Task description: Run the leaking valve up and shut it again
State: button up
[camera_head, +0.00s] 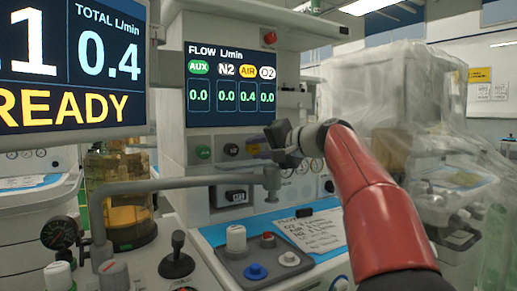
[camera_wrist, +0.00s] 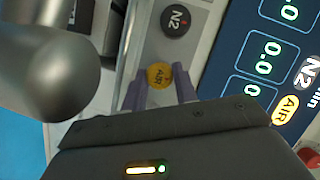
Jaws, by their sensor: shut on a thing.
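The flow display (camera_head: 228,84) reads AIR 0.4, with AUX, N2 and O2 at 0.0. The big screen (camera_head: 75,70) on the left shows a total of 0.4 L/min and READY. Below the flow display sit a green knob (camera_head: 203,152) and a black N2 knob (camera_head: 231,149). The yellow AIR knob (camera_wrist: 159,75) is between the fingers of my gripper (camera_wrist: 158,92) in the wrist view, which are shut on it. In the head view my gripper (camera_head: 270,150) is at the knob row and hides most of the AIR knob.
A grey pipe arm (camera_head: 180,184) crosses in front of the panel below the knobs; it looms close in the wrist view (camera_wrist: 45,45). Below are a handwritten note (camera_head: 315,232), a joystick (camera_head: 177,258) and a blue button (camera_head: 256,271). A plastic-draped machine (camera_head: 385,95) stands right.

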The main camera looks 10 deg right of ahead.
dwell(0.3)
jog(key=o, duration=0.7)
jog(key=shift+d, duration=0.1)
jog(key=b+v, duration=0.1)
jog(key=v, duration=0.6)
jog(key=shift+s+d, duration=0.25)
jog(key=shift+s, duration=0.1)
jog(key=shift+d, duration=0.1)
